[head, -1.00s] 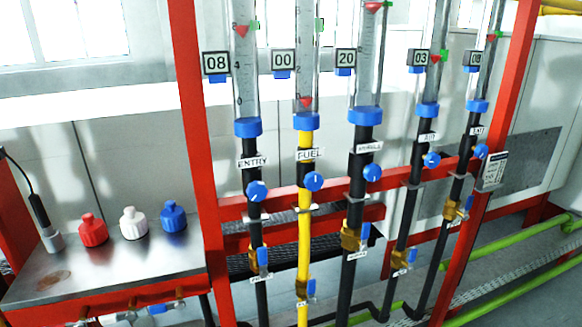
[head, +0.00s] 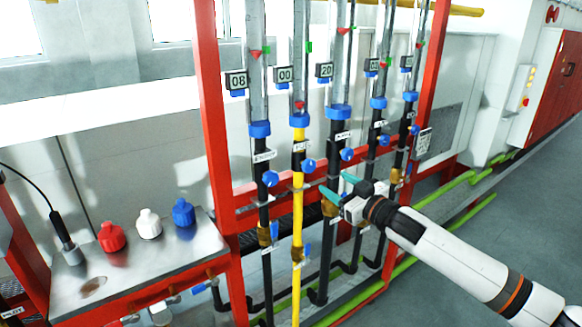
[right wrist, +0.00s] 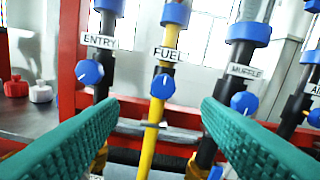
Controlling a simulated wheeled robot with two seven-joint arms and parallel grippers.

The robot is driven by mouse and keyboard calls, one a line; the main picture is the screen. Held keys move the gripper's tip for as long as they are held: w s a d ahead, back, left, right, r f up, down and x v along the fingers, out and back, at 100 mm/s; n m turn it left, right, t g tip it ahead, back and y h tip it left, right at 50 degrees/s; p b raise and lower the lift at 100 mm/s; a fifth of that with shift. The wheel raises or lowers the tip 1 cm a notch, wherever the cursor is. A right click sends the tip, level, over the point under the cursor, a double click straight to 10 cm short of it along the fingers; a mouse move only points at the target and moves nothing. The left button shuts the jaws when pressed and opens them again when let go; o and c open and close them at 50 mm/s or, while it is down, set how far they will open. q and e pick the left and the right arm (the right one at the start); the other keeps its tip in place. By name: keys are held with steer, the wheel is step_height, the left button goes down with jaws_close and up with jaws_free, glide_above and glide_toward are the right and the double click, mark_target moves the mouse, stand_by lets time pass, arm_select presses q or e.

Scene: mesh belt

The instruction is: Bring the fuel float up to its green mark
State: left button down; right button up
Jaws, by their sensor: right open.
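The fuel line is the yellow pipe (head: 298,205) below a clear tube. Its red float (head: 299,105) sits at the tube's bottom, well below the green mark (head: 309,47). The display (head: 284,75) beside it reads 00. The blue fuel knob (head: 308,166) also shows in the right wrist view (right wrist: 162,86), under the FUEL label (right wrist: 168,54). My right gripper (head: 339,186) is open, to the right of the fuel knob in the head view. In the right wrist view its teal fingers stand either side of the knob's line, apart from it. My left gripper is not in view.
The entry knob (head: 270,179) is left of the fuel knob and the muffle knob (right wrist: 244,103) right of it. A red frame (head: 215,150) holds the tubes. Red, white and blue bottles stand on a metal bench (head: 130,270) at left.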

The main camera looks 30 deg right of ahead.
mark_target(311, 167)
steer(key=w+p, duration=0.3)
steer(key=w, duration=0.8)
steer(key=shift+a, duration=0.1)
steer(key=shift+w+a+f+p, duration=0.15)
steer(key=shift+w+p, duration=0.2)
steer(key=shift+w, duration=0.2)
steer(key=shift+c, duration=0.6)
steer(key=c, duration=0.9)
